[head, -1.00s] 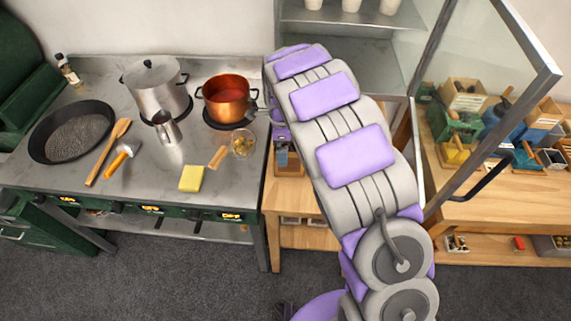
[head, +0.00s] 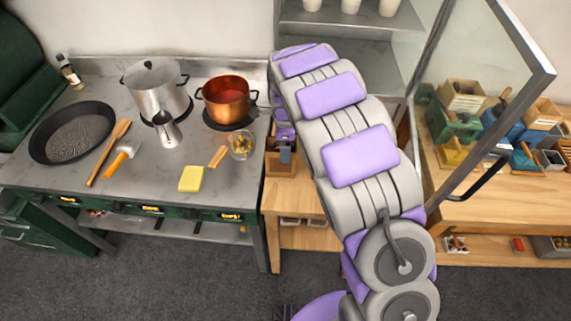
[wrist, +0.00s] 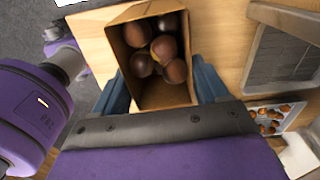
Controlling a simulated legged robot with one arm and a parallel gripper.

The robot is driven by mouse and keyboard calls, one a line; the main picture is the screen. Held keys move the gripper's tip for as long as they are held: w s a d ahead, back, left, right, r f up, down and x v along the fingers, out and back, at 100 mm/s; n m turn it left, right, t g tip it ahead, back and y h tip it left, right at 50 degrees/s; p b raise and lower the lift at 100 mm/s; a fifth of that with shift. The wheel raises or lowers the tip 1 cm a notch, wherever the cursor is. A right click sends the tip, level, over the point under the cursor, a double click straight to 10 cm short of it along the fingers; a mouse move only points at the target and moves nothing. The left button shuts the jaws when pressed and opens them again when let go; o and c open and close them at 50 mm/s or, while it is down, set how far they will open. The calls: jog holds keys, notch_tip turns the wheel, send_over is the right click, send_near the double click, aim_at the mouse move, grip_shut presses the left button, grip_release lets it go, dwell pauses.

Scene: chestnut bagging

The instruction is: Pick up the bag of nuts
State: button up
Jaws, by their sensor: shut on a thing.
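The bag of nuts is an open-topped brown paper bag (wrist: 121,52) with several dark brown chestnuts inside, in the middle of the wrist view. My gripper (wrist: 160,88) has its two blue fingers on opposite sides of the bag, shut on it. In the head view, the bag (head: 279,166) shows at the right of the stove, partly hidden by my arm and gripper (head: 285,152). The bag looks upright over the wooden counter. I cannot tell whether its bottom touches the counter.
A tray of loose chestnuts (wrist: 270,118) lies right of the bag. The stove at left holds a copper pot (head: 228,100), a steel pot (head: 155,92) and a glass bowl (head: 241,146) near the bag. A glass-doored cabinet (head: 490,100) stands at right.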

jog(key=shift+s+d+f, duration=0.1)
jog(key=shift+d+f, duration=0.05)
jog(key=shift+d, duration=0.7)
jog(key=shift+c, duration=0.7)
jog(key=shift+a, duration=0.15)
